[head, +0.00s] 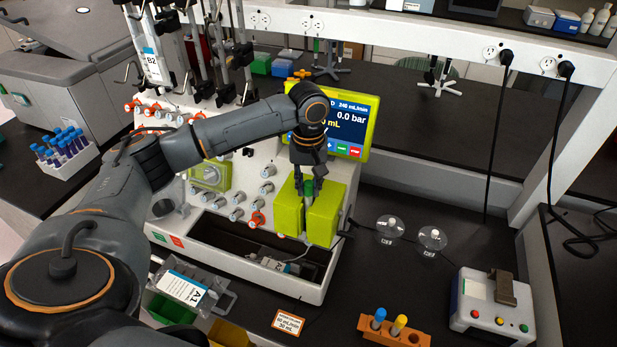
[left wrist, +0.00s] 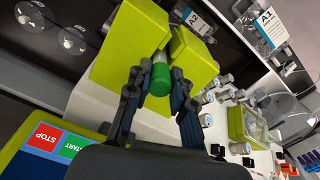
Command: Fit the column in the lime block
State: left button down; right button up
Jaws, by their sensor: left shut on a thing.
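The lime block (head: 325,215) stands on the front of the white machine, in two halves with a gap between them. It also shows in the left wrist view (left wrist: 118,48). The column (head: 308,187) has a green cap and a grey body; its cap shows well in the left wrist view (left wrist: 160,78). My left gripper (head: 308,178) is shut on the column near its capped end. The column's body reaches into the gap between the two lime halves; how deep it sits is hidden. My right gripper is not in view.
A lime-framed screen (head: 352,125) stands just behind the block. Glass domes (head: 390,229), a small control box (head: 490,302) and an orange rack (head: 392,335) with blue and yellow caps are at the right and front. Knobs (head: 237,214) cover the machine's panel.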

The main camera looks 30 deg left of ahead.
pick_arm(q)
jog(key=shift+f, duration=0.9)
jog(key=c, duration=1.1)
grip_release()
notch_tip(320, 180, up, 12)
jog(key=shift+r, duration=0.1)
